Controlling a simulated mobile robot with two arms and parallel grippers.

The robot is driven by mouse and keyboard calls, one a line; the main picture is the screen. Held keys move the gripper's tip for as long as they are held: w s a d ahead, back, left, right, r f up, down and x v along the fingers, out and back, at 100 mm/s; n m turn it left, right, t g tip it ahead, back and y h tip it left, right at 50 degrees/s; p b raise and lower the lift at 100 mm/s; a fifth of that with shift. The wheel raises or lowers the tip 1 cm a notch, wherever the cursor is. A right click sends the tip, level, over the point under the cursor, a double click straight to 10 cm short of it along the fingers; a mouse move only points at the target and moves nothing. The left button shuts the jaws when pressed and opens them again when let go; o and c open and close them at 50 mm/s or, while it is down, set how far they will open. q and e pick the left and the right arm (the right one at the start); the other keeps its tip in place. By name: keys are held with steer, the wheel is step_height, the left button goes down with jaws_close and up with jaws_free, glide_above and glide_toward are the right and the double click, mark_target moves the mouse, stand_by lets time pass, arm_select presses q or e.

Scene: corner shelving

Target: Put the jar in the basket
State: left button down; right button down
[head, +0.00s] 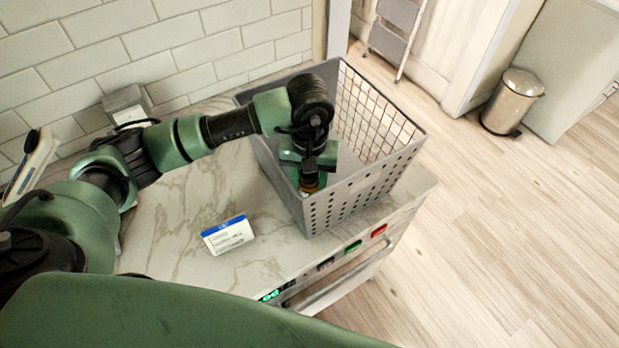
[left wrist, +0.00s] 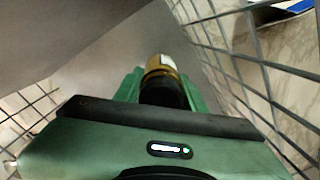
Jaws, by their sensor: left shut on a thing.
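The grey basket (head: 345,200) stands on the marble counter near its right end. It has perforated and wire-grid walls. My left gripper (head: 309,184) reaches down inside the basket and is shut on the jar (head: 309,187). In the left wrist view the jar (left wrist: 161,66) shows a gold-brown body, a pale label and a dark end between the green fingers (left wrist: 162,90). The basket's wire grid (left wrist: 250,75) shows on both sides there. I cannot tell whether the jar touches the basket floor. My right gripper is not in view.
A small white and blue box-like card (head: 228,235) stands on the counter (head: 185,235) left of the basket. A tiled wall (head: 140,50) is behind. The counter's front edge has coloured buttons and a handle (head: 345,280). A metal bin (head: 511,103) stands on the floor.

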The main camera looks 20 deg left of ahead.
arm_select(q)
steer(key=shift+f, duration=0.1)
steer(key=shift+f+b, duration=0.2)
steer(key=shift+b, duration=0.15)
steer(key=c, duration=0.8)
jaws_free()
steer(key=shift+r, duration=0.1)
steer(key=shift+c, duration=0.2)
steer(key=shift+r+p, duration=0.3)
steer(key=shift+p, duration=0.2)
step_height(320, 180, up, 10)
steer(key=b, duration=0.4)
steer(key=shift+r+b, duration=0.2)
steer(key=shift+b, duration=0.1)
steer(key=shift+r, duration=0.65)
